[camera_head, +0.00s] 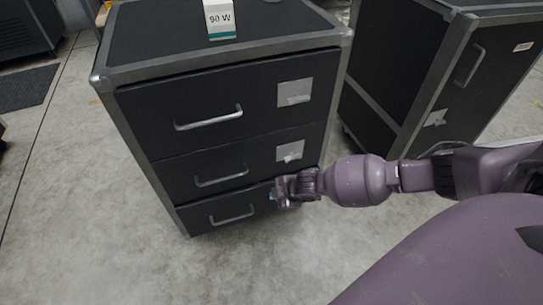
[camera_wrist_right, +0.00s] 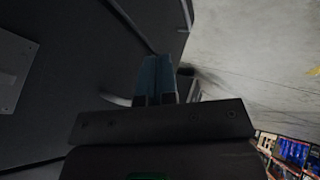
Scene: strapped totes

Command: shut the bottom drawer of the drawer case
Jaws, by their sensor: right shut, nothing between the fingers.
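The dark drawer case (camera_head: 103,82) has metal edges and three drawers with bar handles. Its bottom drawer (camera_head: 200,222) looks about flush with the drawers above; a small gap cannot be ruled out. The bottom drawer's handle (camera_head: 232,216) is left of my right gripper (camera_head: 274,194). This gripper is at the right part of the bottom drawer's front, partly hiding it; contact cannot be told. In the right wrist view, its blue fingertips (camera_wrist_right: 156,72) are together and empty before a dark panel, with part of a handle (camera_wrist_right: 116,99) beside them. My left gripper is out of view.
A white and green box marked 90 W (camera_head: 219,18) stands on top of the case. A second dark case (camera_head: 395,70) stands close on the right. The concrete floor (camera_head: 90,190) is clear at the front left.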

